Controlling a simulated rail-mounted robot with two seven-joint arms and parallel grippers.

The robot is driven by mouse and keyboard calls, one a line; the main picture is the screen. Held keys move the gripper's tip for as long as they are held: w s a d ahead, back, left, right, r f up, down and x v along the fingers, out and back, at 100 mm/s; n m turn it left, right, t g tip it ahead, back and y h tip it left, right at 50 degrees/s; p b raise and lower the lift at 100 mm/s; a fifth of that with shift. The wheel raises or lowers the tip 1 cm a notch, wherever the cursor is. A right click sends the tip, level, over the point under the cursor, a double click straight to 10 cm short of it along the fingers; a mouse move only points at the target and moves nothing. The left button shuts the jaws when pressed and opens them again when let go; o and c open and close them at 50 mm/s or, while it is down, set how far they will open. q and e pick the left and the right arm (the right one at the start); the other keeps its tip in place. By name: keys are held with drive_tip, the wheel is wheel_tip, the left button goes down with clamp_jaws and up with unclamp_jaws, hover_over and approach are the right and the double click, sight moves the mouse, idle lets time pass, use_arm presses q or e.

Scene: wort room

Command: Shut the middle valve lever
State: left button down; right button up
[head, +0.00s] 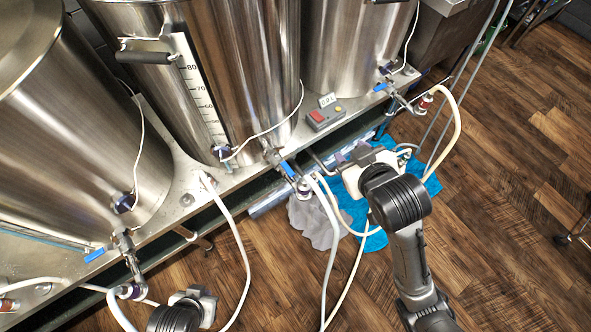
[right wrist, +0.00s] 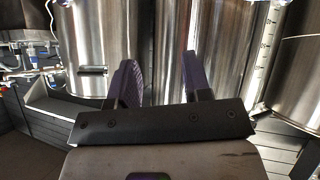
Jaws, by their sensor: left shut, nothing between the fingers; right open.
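Three steel kettles have outlet valves with blue levers in the head view. The middle valve lever (head: 288,169) lies roughly in line with its outlet pipe, above the hose fitting (head: 305,188). The left lever (head: 94,255) and the right lever (head: 381,87) point sideways across their pipes. My right gripper (head: 345,158) is just right of the middle lever, apart from it as far as I can tell. In the right wrist view its two fingers (right wrist: 160,78) are spread with nothing between them. My left gripper (head: 194,293) is low at the left, shut and empty; its fingertips are hard to make out.
White hoses (head: 330,235) hang from the valves near my right gripper. A control box with a red switch (head: 317,116) sits on the steel stand (head: 185,192). Blue cloth (head: 376,240) and grey cloth (head: 312,220) lie below. The wooden floor (head: 500,200) at right is mostly clear.

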drive_tip(key=w+a+r+n+t+y+b, duration=0.1)
drive_tip(key=w+a+r+n+y+b, duration=0.15)
drive_tip(key=w+a+r+n, duration=0.35)
drive_tip(key=n+g+h+b, duration=0.6)
drive_tip(key=n+g, duration=0.6)
drive_tip(key=n, duration=1.9)
hover_over(289, 170)
wheel_tip(289, 170, down, 12)
drive_tip(key=shift+y, duration=0.35)
wheel_tip(289, 170, down, 13)
drive_tip(key=b, duration=0.7)
drive_tip(key=shift+r, duration=0.15)
drive_tip(key=shift+f, duration=0.7)
